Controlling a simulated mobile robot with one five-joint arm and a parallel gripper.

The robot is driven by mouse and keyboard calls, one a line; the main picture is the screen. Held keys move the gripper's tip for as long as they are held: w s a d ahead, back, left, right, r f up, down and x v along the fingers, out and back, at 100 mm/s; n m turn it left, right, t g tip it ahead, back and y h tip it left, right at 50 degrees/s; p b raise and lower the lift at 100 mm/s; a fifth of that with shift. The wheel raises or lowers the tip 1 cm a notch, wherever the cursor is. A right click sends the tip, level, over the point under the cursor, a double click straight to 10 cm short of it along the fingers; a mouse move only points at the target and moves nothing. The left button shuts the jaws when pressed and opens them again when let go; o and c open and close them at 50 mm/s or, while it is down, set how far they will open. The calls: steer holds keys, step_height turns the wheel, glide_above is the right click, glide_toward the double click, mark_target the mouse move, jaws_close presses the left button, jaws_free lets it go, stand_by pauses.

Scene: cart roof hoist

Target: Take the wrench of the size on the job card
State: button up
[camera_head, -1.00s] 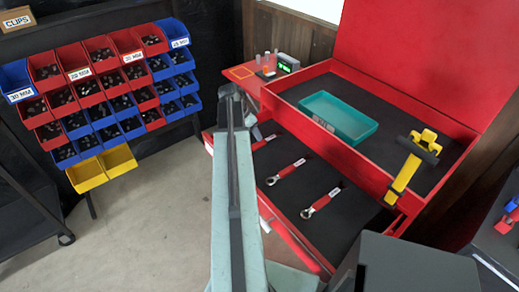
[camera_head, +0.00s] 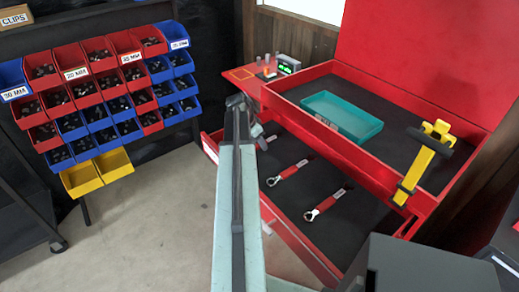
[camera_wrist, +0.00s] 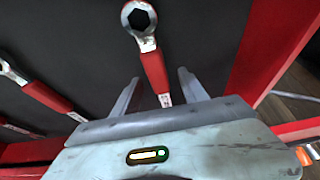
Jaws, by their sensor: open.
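Red-handled ring wrenches lie in the open drawer (camera_head: 345,238) of the red tool chest. In the head view, one wrench (camera_head: 287,173) lies mid-drawer and another (camera_head: 325,205) lies nearer. A third, by my arm, is mostly hidden. In the wrist view, one wrench (camera_wrist: 153,68) points up from between the fingers of my open gripper (camera_wrist: 158,80). A second wrench (camera_wrist: 42,92) lies to its left, with a third (camera_wrist: 8,126) partly in view at the left edge. White labels on the handles are too small to read. I cannot make out a job card.
A teal tray (camera_head: 341,116) and a yellow tool (camera_head: 423,165) are on the chest top. A side shelf (camera_head: 246,80) holds a small device with a green display (camera_head: 288,64). Bins (camera_head: 95,95) stand at left. A dark grey box (camera_head: 412,268) stands in front at right.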

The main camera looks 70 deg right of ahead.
jaws_close()
stand_by(0.4)
